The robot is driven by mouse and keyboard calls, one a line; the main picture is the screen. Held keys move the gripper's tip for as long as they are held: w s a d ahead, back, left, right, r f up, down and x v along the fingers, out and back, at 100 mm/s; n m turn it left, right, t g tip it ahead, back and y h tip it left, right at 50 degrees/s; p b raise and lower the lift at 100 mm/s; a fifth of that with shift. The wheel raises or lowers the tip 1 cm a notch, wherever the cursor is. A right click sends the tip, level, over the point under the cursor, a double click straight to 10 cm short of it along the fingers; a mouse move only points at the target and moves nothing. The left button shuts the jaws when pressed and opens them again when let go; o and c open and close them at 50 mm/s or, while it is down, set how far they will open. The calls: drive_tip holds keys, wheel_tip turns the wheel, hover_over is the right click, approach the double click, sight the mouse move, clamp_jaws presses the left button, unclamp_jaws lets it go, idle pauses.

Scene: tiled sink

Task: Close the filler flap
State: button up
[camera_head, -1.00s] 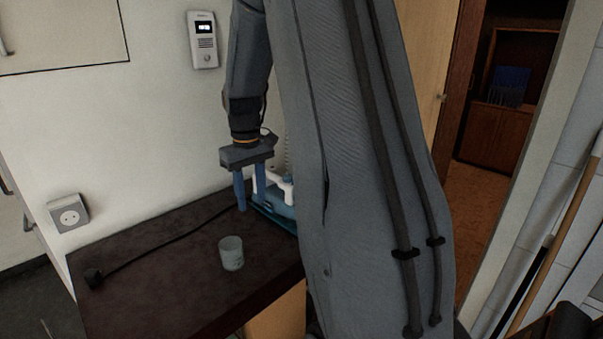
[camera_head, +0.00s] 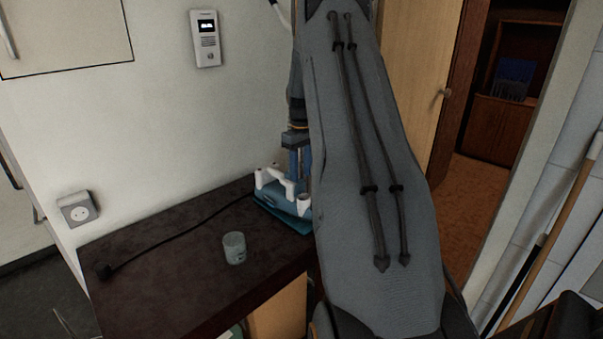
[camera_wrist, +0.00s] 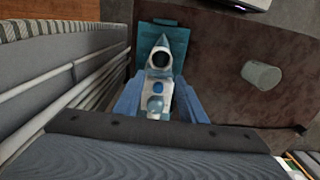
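A blue and white steam iron (camera_head: 280,187) sits on a teal base (camera_head: 291,222) at the right end of the dark table. In the wrist view the iron (camera_wrist: 158,85) is seen from above, with a dark round opening in its white top towards the tip. I cannot clearly make out the filler flap or how far it stands open. My gripper (camera_head: 299,165) points down at the iron, partly hidden behind my arm. In the wrist view its blue fingers (camera_wrist: 158,92) are spread on either side of the iron's white body, with nothing visibly clamped.
A small glass cup (camera_head: 234,248) stands on the dark table (camera_head: 165,255), left of and nearer than the iron. A black cord runs across the table to a loose plug (camera_head: 103,271). The wall with a socket (camera_head: 76,209) rises behind the table.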

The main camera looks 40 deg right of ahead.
drive_tip(key=shift+f, duration=0.8)
clamp_jaws()
drive_tip(key=shift+s, duration=0.1)
